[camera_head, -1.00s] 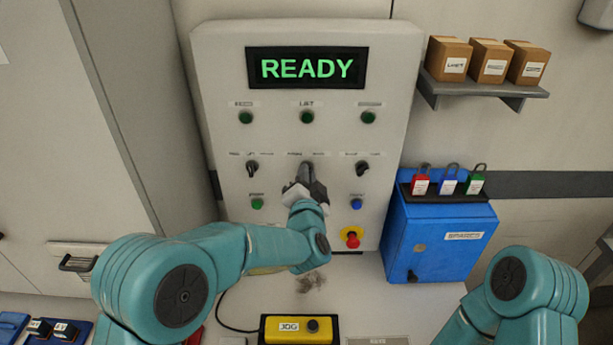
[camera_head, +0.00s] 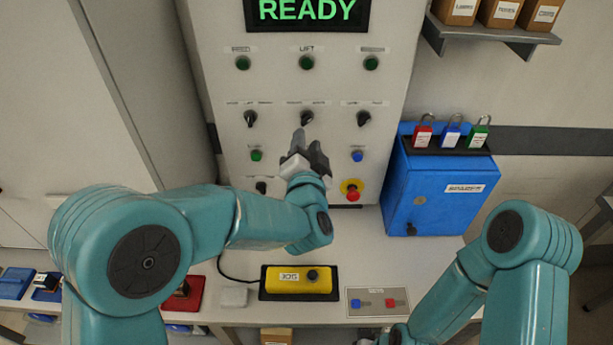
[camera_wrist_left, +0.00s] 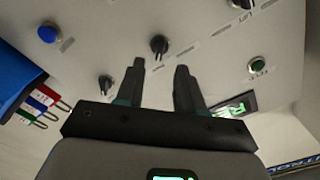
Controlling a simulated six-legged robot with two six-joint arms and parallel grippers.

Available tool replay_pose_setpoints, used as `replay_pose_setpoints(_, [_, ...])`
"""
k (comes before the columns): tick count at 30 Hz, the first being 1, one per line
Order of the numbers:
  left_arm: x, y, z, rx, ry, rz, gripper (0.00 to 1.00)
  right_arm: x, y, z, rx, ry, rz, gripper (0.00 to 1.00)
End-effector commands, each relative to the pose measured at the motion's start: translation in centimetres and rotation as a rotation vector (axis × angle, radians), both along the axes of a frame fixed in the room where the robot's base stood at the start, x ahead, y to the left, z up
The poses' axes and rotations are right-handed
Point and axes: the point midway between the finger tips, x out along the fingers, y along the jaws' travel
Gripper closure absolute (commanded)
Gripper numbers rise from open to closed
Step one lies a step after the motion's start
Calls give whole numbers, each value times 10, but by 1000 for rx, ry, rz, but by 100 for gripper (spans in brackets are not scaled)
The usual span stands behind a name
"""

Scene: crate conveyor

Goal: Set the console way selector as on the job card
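The grey console (camera_head: 330,90) carries three black selector knobs in a row: left (camera_head: 250,118), middle (camera_head: 306,118) and right (camera_head: 364,118). Their small labels are too blurred to read, so I cannot tell which is the way selector. My left gripper (camera_head: 302,142) is just below and in front of the middle knob. In the left wrist view its two fingers (camera_wrist_left: 161,78) are apart and empty, with the middle knob (camera_wrist_left: 158,45) beyond the gap, apart from them. My right arm is at lower right; only a dark piece of its end shows at the bottom edge. I cannot make out a job card.
The screen (camera_head: 307,10) reads READY. Green buttons, a blue button (camera_head: 357,156) and a red stop button (camera_head: 352,192) surround the knobs. A blue box (camera_head: 430,205) with padlocks stands at right. A yellow control box (camera_head: 299,282) lies on the bench.

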Motion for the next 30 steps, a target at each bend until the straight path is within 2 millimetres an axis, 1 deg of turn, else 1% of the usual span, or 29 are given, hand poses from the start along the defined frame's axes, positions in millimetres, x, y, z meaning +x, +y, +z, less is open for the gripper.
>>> replay_pose_setpoints(1, [-15,-1,-3,0,-1,-4,63,0,0,-8,0,0,0,57])
replay_pose_setpoints(6, [-58,-1,-2,1,-1,-4,63,0,0,-17,0,0,0,57])
replay_pose_setpoints(9, [-78,0,-2,0,0,-3,63,0,0,-20,0,0,0,57])
replay_pose_setpoints(12, [-91,-1,-1,0,0,-3,63,0,0,-22,0,0,0,57])
replay_pose_setpoints(15, [-98,0,-1,0,1,-1,63,0,0,-23,0,0,0,57])
replay_pose_setpoints(18, [-101,0,-1,1,1,-1,63,0,0,-23,0,0,0,57])
replay_pose_setpoints(30, [-101,0,-1,0,1,0,63,0,0,-22,0,0,0,57])
